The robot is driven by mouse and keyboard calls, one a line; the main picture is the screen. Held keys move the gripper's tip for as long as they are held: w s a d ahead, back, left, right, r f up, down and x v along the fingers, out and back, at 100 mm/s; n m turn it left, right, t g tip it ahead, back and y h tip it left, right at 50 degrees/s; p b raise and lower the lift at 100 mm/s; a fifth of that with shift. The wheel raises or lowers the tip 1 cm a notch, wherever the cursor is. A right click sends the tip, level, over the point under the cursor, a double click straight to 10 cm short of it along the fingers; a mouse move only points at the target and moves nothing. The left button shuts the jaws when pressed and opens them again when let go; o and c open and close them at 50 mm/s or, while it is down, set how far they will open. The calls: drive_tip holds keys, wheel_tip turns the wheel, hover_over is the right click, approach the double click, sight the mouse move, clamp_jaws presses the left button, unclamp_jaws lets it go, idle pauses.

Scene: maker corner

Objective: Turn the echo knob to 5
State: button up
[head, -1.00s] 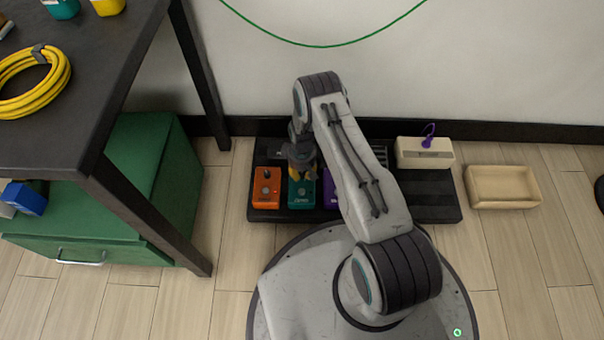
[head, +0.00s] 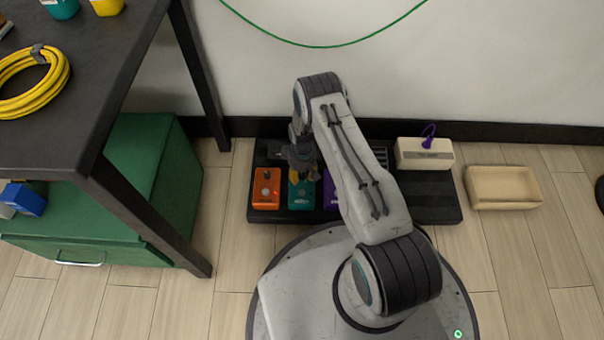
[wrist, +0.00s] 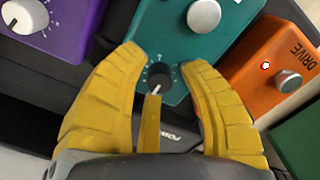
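The teal pedal (head: 300,198) sits on a black pedalboard between an orange and a purple pedal; its name is not legible. In the wrist view, the teal pedal (wrist: 185,45) has a dark knob (wrist: 160,73) with a pale pointer line and small scale marks around it, and a round silver button. My gripper (wrist: 163,62) has yellow fingers apart on either side of this knob, with a third yellow finger below it. Teal surface shows between knob and side fingers; contact by the third finger is unclear. In the head view my gripper (head: 303,180) hides the knob.
The orange DRIVE pedal (head: 264,188) and purple pedal (wrist: 45,22) stand close on either side. A cream box (head: 424,153) with a purple cable is on the board's right. A beige tray (head: 503,188) lies on the floor. A dark table (head: 95,100) and green cabinet (head: 150,190) stand left.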

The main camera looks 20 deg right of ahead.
sight(302, 174)
drive_tip(key=shift+o, duration=0.8)
drive_tip(key=shift+r, duration=0.1)
drive_tip(key=shift+r, duration=0.1)
wheel_tip(302, 174, up, 12)
idle(0.5)
